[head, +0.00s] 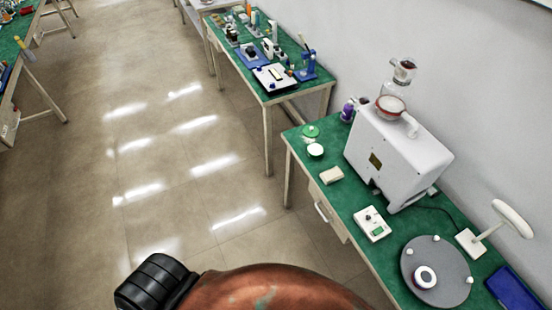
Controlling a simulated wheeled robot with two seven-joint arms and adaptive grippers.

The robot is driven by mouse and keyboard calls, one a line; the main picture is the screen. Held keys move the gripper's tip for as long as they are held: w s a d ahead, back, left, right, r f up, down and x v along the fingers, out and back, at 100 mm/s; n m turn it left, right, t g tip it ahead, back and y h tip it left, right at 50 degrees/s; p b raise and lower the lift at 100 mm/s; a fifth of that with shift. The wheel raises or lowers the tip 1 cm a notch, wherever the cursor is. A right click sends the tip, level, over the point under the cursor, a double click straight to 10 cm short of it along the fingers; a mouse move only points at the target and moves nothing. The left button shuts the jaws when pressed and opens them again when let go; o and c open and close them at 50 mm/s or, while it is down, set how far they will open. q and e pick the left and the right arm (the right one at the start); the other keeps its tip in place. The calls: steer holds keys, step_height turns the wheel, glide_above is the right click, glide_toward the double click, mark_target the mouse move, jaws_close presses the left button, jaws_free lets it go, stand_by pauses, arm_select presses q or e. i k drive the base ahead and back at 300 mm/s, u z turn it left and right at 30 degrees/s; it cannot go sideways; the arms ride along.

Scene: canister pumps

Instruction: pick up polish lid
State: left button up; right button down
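I cannot tell for sure which thing is the polish lid. A small green disc (310,131) lies at the far left corner of the near green-topped bench (345,205). A round white piece (315,150), like a shallow dish or lid, lies just in front of it. A purple bottle (348,110) stands behind them by the wall, beside the white machine. Neither of my grippers shows in the head view.
A bulky white machine (395,150) with a glass top fills the bench middle. A beige block (331,175), a white meter (372,223), a grey turntable (436,270) and a blue tray (514,288) are also there. The floor (170,160) at left is clear.

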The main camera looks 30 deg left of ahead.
mark_target(312, 132)
steer(key=z, duration=0.95)
steer(key=k, duration=0.1)
steer(key=u, duration=2.05)
steer(key=i, duration=0.7)
steer(key=z, duration=0.25)
